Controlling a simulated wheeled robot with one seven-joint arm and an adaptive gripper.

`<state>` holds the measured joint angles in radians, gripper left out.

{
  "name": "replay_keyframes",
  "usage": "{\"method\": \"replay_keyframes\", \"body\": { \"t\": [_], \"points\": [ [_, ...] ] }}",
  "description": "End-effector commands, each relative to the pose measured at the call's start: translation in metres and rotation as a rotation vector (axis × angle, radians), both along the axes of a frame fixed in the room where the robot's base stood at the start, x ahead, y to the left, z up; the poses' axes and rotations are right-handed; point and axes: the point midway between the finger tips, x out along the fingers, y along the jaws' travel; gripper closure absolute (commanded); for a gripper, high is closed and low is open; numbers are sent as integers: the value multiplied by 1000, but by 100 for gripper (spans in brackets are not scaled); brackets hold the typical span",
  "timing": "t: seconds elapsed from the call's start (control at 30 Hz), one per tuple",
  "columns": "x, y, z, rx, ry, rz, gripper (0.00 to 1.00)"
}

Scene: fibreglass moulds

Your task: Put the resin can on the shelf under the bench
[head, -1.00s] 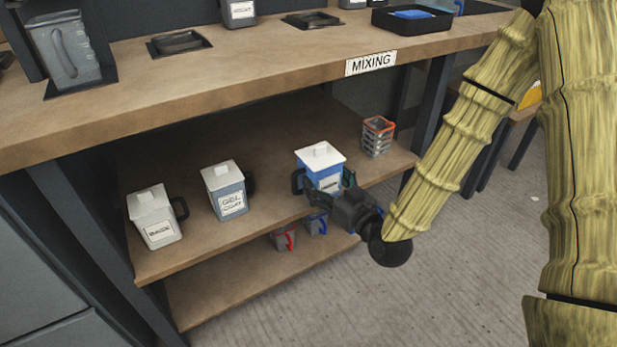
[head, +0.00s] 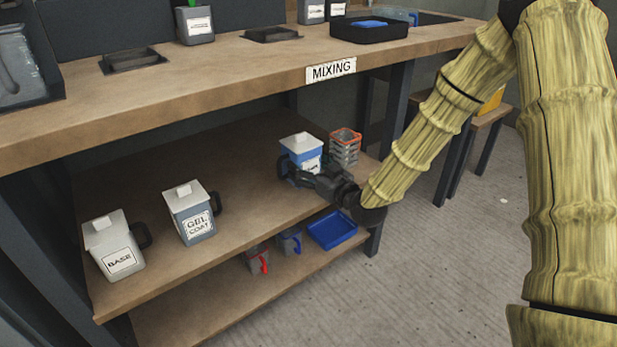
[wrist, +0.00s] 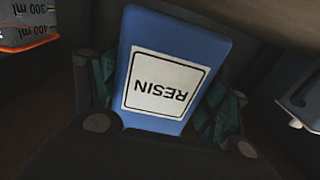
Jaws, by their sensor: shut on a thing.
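The resin can (head: 300,150) is blue with a white lid and a label. My gripper (head: 318,178) is shut on it from the front right, at the upper shelf (head: 240,175) under the bench. In the wrist view the can (wrist: 178,50) sits between my fingers, its RESIN label upside down in the picture. I cannot tell whether its base touches the shelf board. The bench (head: 225,80) above carries a MIXING sign.
The gel coat can (head: 189,215) and base can (head: 114,247) stand left on the same shelf. Stacked clear cups with orange rims (head: 345,147) stand close behind right of the resin can. The lower shelf (head: 205,313) holds red-handled and blue-handled mugs and a blue tray (head: 332,230).

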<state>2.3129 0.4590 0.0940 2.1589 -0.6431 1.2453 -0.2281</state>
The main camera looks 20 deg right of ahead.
Motion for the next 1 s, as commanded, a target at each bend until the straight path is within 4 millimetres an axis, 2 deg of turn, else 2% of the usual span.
{"method": "replay_keyframes", "body": {
  "t": [0.07,0.2,0.33,0.77,0.8,0.9,1.0],
  "points": [
    [7,-4,-1,1,-4,-2,66],
    [5,-3,-23,1,-2,-1,66],
    [5,-3,-34,0,-2,-1,66],
    [5,-2,-37,0,-2,0,66],
    [5,-3,-38,0,-1,0,22],
    [4,-3,-38,0,-1,0,4],
    [4,-3,-38,0,-1,0,4]
  ]
}}
